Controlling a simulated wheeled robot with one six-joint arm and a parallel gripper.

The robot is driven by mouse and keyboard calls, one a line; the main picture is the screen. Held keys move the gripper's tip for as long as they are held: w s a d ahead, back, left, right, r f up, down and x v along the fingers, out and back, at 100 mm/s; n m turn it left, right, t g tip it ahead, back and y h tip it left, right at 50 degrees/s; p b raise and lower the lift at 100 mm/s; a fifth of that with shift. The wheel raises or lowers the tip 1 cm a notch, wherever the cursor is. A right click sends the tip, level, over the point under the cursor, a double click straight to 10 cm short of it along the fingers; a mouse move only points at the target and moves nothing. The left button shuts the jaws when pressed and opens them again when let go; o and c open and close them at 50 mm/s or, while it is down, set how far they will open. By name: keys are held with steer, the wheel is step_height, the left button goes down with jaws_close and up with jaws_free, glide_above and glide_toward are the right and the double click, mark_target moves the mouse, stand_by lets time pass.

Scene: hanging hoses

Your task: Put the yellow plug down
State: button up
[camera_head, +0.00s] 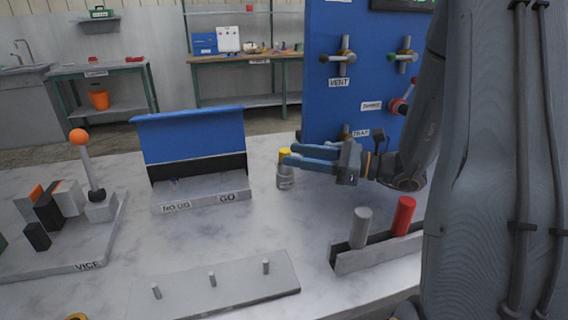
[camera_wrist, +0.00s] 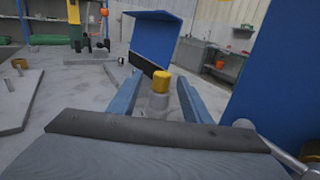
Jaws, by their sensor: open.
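The yellow plug (camera_head: 285,157) is a short cylinder with a yellow top and a grey metal body. It stands upright on the marble-look bench, just right of the blue-backed stand. In the wrist view the yellow plug (camera_wrist: 161,82) is between the fingers, with a gap visible on each side. My gripper (camera_head: 308,157) is open, its blue fingers pointing left at the plug's upper part. In the wrist view my gripper (camera_wrist: 158,95) has its fingers on either side of the plug. The plug's base looks to rest on the bench.
The blue-backed stand (camera_head: 200,192) marked NO GO and GO is left of the plug. A blue panel (camera_head: 330,110) with valves rises behind my gripper. A rack with a grey and a red cylinder (camera_head: 403,216), a peg plate (camera_head: 232,291) and the vice board (camera_head: 60,262) share the bench.

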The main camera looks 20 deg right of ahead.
steer(key=x, duration=0.2)
steer(key=shift+w+a, duration=0.15)
steer(key=shift+a, duration=0.1)
steer(key=x, duration=0.5)
steer(key=shift+w+f+p, duration=0.15)
steer(key=shift+f+p, duration=0.1)
steer(key=shift+p, duration=0.1)
jaws_close()
